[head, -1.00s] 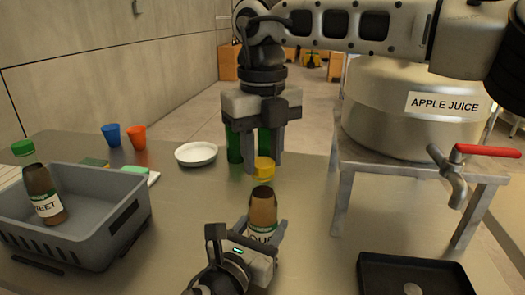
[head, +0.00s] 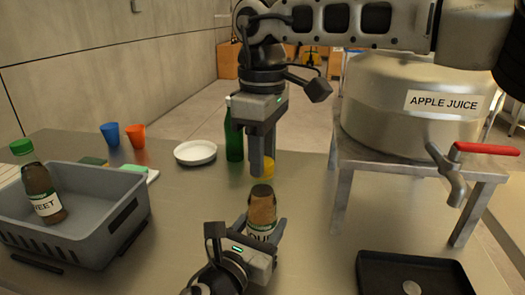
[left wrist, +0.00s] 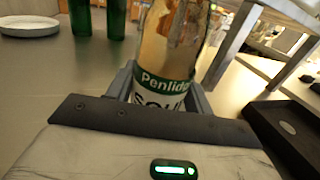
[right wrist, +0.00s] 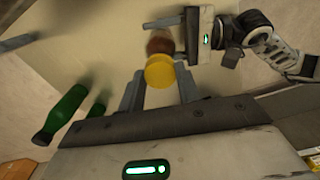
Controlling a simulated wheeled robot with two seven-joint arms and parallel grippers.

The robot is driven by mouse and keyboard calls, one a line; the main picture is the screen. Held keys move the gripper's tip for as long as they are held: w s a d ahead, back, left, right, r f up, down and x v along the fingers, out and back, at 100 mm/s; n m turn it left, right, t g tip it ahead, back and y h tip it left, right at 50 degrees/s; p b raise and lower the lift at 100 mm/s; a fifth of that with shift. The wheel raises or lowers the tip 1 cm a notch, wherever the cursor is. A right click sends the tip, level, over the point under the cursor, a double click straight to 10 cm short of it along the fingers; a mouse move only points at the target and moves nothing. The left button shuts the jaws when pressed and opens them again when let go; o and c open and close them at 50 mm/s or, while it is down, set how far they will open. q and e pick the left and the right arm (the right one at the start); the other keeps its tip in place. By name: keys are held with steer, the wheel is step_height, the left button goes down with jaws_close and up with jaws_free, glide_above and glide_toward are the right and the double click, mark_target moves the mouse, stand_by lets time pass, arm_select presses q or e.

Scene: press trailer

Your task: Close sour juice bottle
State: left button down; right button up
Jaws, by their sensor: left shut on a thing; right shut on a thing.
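The sour juice bottle (head: 263,207) stands roughly upright in my left gripper (head: 260,230), which is shut around its label. It also shows in the left wrist view (left wrist: 165,80), with its top out of frame. The yellow cap (head: 267,168) is in my right gripper (head: 262,172), which is shut on it just above the bottle's mouth. In the right wrist view the cap (right wrist: 160,71) sits between the fingertips, with the brown bottle top (right wrist: 160,45) beyond it. A small gap seems to separate cap and bottle in the head view.
A grey crate (head: 118,232) at left holds a green-capped sweet bottle (head: 42,190). A white plate (head: 195,152), blue and orange cups and a green bottle (head: 234,135) stand behind. At right are the apple juice tank (head: 400,105) on its stand and a black tray (head: 408,262).

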steer(key=shift+r+m, duration=0.1)
steer(key=shift+m, duration=0.4)
steer(key=o, duration=0.9)
steer(key=shift+r, duration=2.2)
steer(key=shift+c, duration=0.3)
